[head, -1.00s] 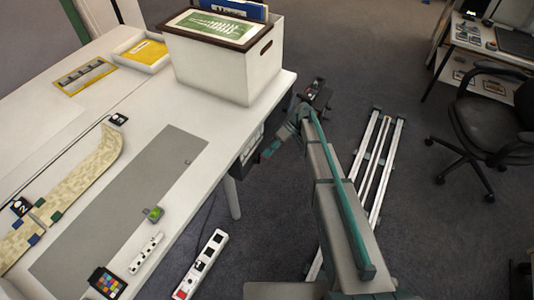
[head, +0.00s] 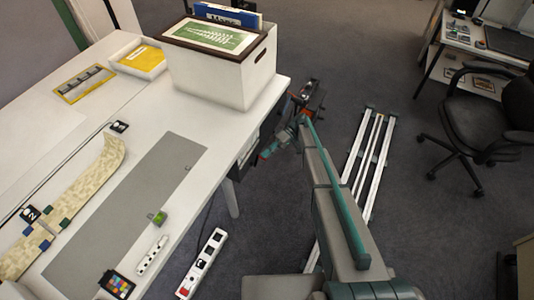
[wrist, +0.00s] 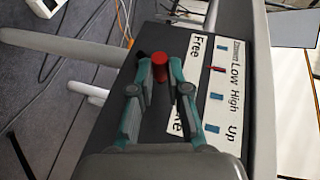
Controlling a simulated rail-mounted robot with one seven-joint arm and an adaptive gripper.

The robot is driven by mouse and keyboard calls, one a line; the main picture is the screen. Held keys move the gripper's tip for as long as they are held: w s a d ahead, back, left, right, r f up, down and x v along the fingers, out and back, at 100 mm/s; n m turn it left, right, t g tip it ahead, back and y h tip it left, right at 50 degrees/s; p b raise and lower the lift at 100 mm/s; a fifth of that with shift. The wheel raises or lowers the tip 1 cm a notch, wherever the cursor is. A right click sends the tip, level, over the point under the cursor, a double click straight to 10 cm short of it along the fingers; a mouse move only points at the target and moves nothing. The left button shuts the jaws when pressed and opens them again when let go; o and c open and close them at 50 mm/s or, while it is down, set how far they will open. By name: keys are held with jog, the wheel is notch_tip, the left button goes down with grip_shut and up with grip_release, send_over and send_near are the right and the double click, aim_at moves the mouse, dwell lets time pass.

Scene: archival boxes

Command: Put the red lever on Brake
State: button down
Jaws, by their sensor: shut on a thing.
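The red lever (wrist: 160,68) shows its round red end in the wrist view, standing out from a dark control panel (wrist: 150,40). My gripper (wrist: 161,68) has its two teal fingers on either side of that red end and is shut on it. A white label strip (wrist: 197,75) beside the lever reads "Free" at its upper end. Its lower word, ending in "ke", is partly hidden by my right finger. The lever's end is nearer the "Free" word in the picture.
A second strip (wrist: 233,90) reads Low, High and Up, with a small red pointer near Low. A white table (head: 225,125) with a box (head: 225,75) on it stands left of my arm. Floor rails (head: 365,160) and an office chair (head: 480,120) are to the right.

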jog(key=c, duration=1.1)
grip_release()
jog(key=shift+c, duration=0.2)
jog(key=shift+s+b, duration=0.1)
jog(key=shift+b, duration=0.45)
